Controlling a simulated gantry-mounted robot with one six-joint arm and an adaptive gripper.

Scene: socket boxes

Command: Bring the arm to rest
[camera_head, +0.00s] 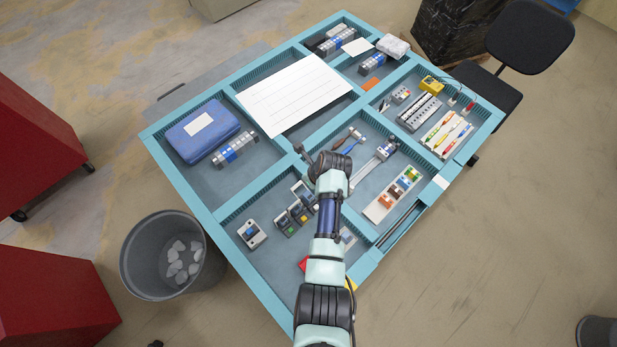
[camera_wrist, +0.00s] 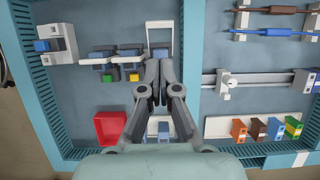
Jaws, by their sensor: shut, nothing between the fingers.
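My gripper (camera_wrist: 158,85) shows in the wrist view with its two dark fingers shut and nothing between them. It is over the compartment with the socket boxes, its fingertips pointing at a white frame-like box (camera_wrist: 159,38). Two grey-and-blue boxes (camera_wrist: 114,60) with green and yellow parts lie left of the fingers. Another white box with a blue part (camera_wrist: 57,44) is farther left.
A red bin (camera_wrist: 109,127) lies in the same compartment. Teal divider walls (camera_wrist: 190,70) separate it from a rail and coloured terminal blocks (camera_wrist: 265,129). A blue case (camera_head: 199,131) and a white sheet (camera_head: 294,97) are farther back. A grey bucket (camera_head: 150,245) stands on the floor, left.

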